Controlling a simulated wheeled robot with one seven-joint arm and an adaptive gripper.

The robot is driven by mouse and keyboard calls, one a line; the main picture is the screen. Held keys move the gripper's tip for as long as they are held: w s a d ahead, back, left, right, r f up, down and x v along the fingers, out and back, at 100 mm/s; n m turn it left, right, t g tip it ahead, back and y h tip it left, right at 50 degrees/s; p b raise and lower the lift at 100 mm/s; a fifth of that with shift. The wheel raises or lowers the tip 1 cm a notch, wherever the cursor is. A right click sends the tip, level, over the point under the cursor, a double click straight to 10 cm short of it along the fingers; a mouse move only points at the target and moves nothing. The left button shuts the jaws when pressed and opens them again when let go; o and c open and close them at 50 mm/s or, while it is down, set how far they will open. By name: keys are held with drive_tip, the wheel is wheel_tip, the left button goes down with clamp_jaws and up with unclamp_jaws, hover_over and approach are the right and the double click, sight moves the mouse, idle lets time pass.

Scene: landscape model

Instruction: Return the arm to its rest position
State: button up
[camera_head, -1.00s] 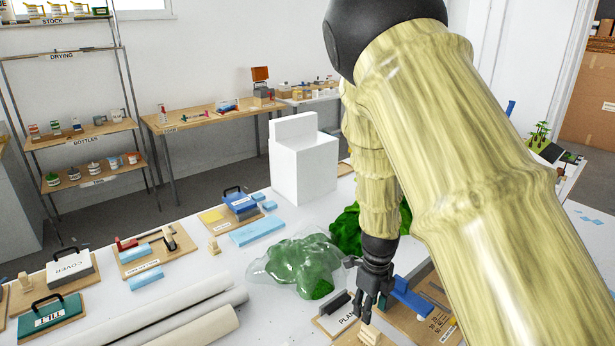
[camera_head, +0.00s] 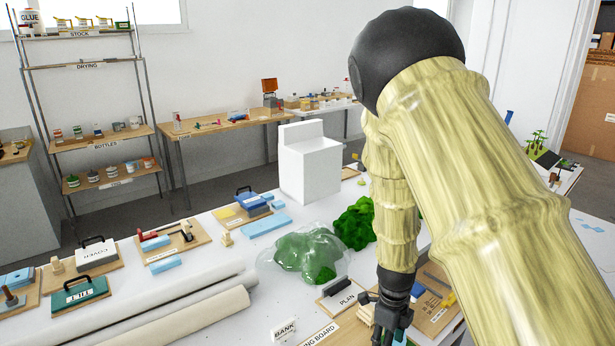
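My bamboo-patterned arm (camera_head: 470,150) with its black joint fills the right side of the head view. It bends at the top, and its forearm (camera_head: 391,205) hangs down over the white table. My dark gripper (camera_head: 383,338) points down at the lower edge of the view, over the table beside the PLAN block (camera_head: 338,299). Its fingertips are partly cut off by the frame's edge, so I cannot tell whether it is open or holds anything.
Green foliage in a clear bag (camera_head: 303,254) and a loose green clump (camera_head: 354,224) lie left of my forearm. A white box-like block (camera_head: 309,165) stands behind them. Long white rolls (camera_head: 180,310) lie at the front left. A shelf rack (camera_head: 100,135) stands at the back left.

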drive_tip(key=s+d+f+n, duration=0.4)
drive_tip(key=s+f+n, duration=0.4)
drive_tip(key=s+f, duration=0.25)
drive_tip(key=s+a+f+n, duration=0.1)
drive_tip(key=s+f+n, duration=0.5)
drive_tip(key=s+n, duration=0.3)
drive_tip(key=s+a+f+n, duration=0.1)
drive_tip(key=s+f+n, duration=0.4)
drive_tip(key=s+n, duration=0.4)
drive_tip(key=s+b, duration=0.1)
drive_tip(key=s, duration=0.5)
drive_tip(key=shift+f+y, duration=0.3)
drive_tip(key=shift+f, duration=0.1)
